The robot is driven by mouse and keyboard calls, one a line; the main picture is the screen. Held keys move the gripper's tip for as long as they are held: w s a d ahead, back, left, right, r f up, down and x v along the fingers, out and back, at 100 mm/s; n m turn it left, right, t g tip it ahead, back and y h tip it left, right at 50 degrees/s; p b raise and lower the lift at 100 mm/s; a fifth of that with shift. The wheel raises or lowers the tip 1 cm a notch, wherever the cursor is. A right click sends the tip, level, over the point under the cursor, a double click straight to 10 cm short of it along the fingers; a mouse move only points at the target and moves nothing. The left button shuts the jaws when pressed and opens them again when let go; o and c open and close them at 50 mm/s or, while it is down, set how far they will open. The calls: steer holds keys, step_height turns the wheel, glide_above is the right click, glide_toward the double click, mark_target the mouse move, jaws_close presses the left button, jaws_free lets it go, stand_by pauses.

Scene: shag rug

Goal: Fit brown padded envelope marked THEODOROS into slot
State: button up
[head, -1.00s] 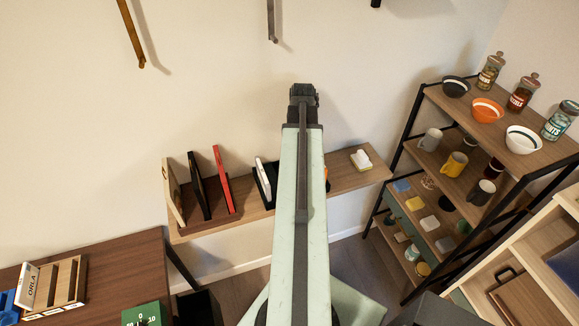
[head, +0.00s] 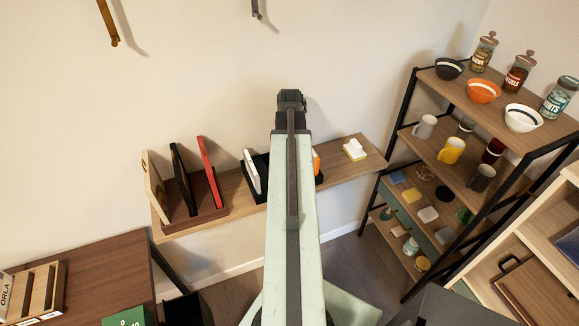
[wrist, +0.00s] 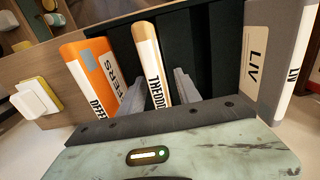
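In the wrist view the brown padded envelope (wrist: 147,42), with THEODO readable on its pale spine, stands slightly tilted in a compartment of the black rack (wrist: 201,50). My gripper (wrist: 158,95) has one finger on each side of its lower spine, with small gaps visible beside it, so it looks open. The envelope's base is hidden behind my gripper's body. In the head view my gripper (head: 291,100) is above and in front of the wall shelf, and my arm hides much of the black rack (head: 262,164).
An orange envelope (wrist: 92,75) stands left of the brown one, and a grey one marked LIV (wrist: 272,50) stands at right. Empty black compartments lie between. A yellow-and-white block (head: 354,149) is on the shelf. A brown rack (head: 192,208) and a shelving unit (head: 470,170) flank it.

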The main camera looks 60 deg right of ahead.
steer(key=shift+r, duration=0.1)
jaws_close()
step_height(320, 180, up, 10)
steer(key=p, duration=1)
steer(key=shift+r, duration=0.1)
